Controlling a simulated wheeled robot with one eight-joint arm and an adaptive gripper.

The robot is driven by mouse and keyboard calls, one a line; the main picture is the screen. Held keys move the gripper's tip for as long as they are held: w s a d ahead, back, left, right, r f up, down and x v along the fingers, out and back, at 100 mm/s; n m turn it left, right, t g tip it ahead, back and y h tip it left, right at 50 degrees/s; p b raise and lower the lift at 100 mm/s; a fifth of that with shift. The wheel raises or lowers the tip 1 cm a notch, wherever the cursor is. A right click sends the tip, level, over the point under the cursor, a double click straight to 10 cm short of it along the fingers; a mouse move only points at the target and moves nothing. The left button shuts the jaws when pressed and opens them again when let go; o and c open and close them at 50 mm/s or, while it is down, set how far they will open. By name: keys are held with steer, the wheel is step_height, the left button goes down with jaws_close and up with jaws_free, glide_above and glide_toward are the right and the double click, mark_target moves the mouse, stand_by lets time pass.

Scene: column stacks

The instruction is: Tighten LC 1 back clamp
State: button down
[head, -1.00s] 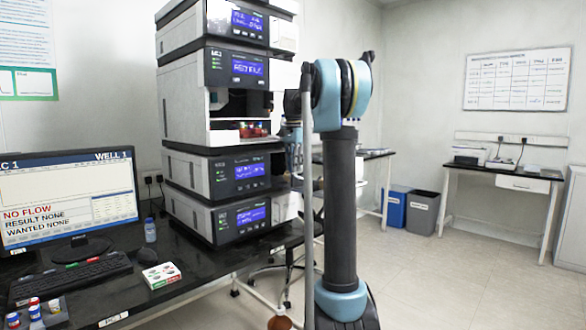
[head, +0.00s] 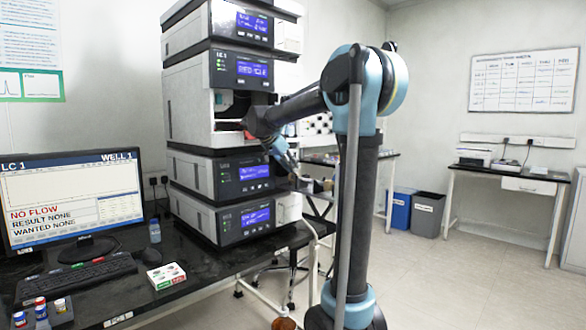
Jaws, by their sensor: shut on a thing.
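The LC 1 stack (head: 196,184) is a tall tower of grey and black modules with blue displays, on the black bench. My gripper (head: 302,181) is small in view at the stack's right side, beside the lower modules, pointing down and right. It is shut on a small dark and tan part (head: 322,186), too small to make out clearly. I cannot tell whether this part is the back clamp. The stack's rear is hidden by its own modules and my arm. My forearm passes in front of the stack's open middle bay.
A monitor (head: 72,195) reads LC 1, WELL 1 and NO FLOW. A keyboard (head: 78,279), a white carton (head: 166,276) and a small bottle (head: 155,231) are on the bench. Blue (head: 402,209) and grey bins (head: 428,215) stand behind. The floor at right is clear.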

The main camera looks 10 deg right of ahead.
mark_target(285, 187)
steer(key=a+t+h, duration=0.1)
steer(key=h, duration=0.1)
steer(key=s+a+f+t+h, duration=0.1)
steer(key=shift+s+t+h, duration=0.15)
steer(key=shift+t+h, duration=0.25)
steer(key=shift+s+a+f+t+h, duration=0.3)
steer(key=shift+t+h, duration=0.3)
steer(key=shift+h, duration=0.25)
steer(key=shift+s+a+f+t+h, duration=0.15)
steer(key=shift+f+t+h, duration=0.25)
steer(key=shift+t+h, duration=0.35)
steer(key=shift+h, duration=0.3)
steer(key=c, duration=1.5)
jaws_free()
steer(key=shift+a, duration=0.1)
steer(key=v, duration=1.1)
steer(key=shift+s+a, duration=0.25)
steer(key=shift+a, duration=0.1)
